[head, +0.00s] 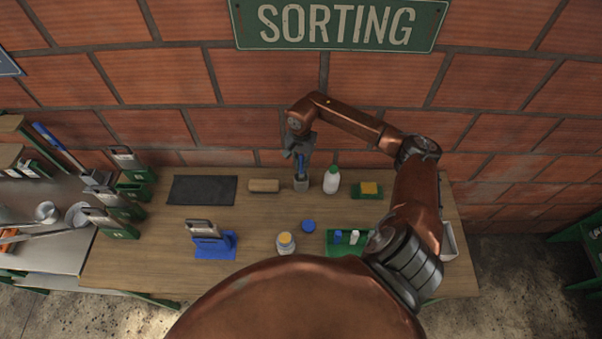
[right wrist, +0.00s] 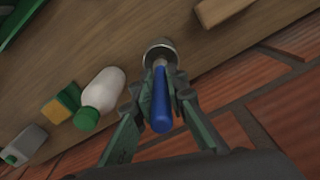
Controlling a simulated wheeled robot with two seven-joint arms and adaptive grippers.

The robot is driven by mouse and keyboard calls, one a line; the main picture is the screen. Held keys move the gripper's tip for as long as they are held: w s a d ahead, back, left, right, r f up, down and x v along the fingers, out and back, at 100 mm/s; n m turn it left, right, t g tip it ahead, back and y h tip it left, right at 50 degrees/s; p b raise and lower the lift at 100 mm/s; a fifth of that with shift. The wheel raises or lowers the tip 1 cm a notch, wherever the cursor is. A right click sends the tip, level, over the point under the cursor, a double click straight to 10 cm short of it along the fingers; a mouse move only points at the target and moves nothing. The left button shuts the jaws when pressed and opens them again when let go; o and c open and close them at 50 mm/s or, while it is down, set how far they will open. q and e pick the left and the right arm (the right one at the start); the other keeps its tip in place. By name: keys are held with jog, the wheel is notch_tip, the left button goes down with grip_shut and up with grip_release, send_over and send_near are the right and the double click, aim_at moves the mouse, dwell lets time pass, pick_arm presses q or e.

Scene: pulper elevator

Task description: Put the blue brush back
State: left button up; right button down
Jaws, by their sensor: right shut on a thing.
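The blue brush (head: 300,165) is upright at the back of the table. In the right wrist view its blue handle (right wrist: 161,105) lies between the fingers of my right gripper (head: 299,151), which is shut on it. The grey cup (head: 301,185) stands directly below the gripper. Its round rim also shows in the right wrist view (right wrist: 152,50). The brush's lower end reaches the cup's mouth and seems to be inside it; the bristles are hidden. My left gripper is not in view.
Left of the cup are a wooden block (head: 264,186) and a dark mat (head: 202,190). Right are a white bottle with a green cap (head: 332,181) and a yellow sponge (head: 369,188). A brick wall (head: 270,120) rises close behind. A yellow-lidded jar (head: 286,243) stands in front.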

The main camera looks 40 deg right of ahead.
aim_at(301, 155)
jog(key=shift+f, duration=0.65)
notch_tip(301, 155, down, 4)
jog(key=shift+r+p, duration=0.25)
jog(key=shift+p, duration=0.3)
jog(key=shift+f+b, duration=0.2)
jog(key=shift+b, duration=0.1)
jog(key=c, duration=2)
grip_release()
jog(key=shift+r, duration=0.1)
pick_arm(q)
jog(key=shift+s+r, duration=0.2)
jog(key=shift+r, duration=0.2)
pick_arm(e)
jog(key=shift+o, duration=0.3)
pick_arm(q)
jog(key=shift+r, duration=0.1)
pick_arm(e)
jog(key=shift+w+r+p, duration=0.1)
jog(key=shift+r+p, duration=0.2)
jog(key=shift+r, duration=0.05)
notch_tip(301, 155, up, 10)
jog(key=b, duration=0.3)
jog(key=shift+r, duration=0.2)
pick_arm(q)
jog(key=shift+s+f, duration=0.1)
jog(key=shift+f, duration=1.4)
pick_arm(e)
jog(key=shift+r, duration=0.6)
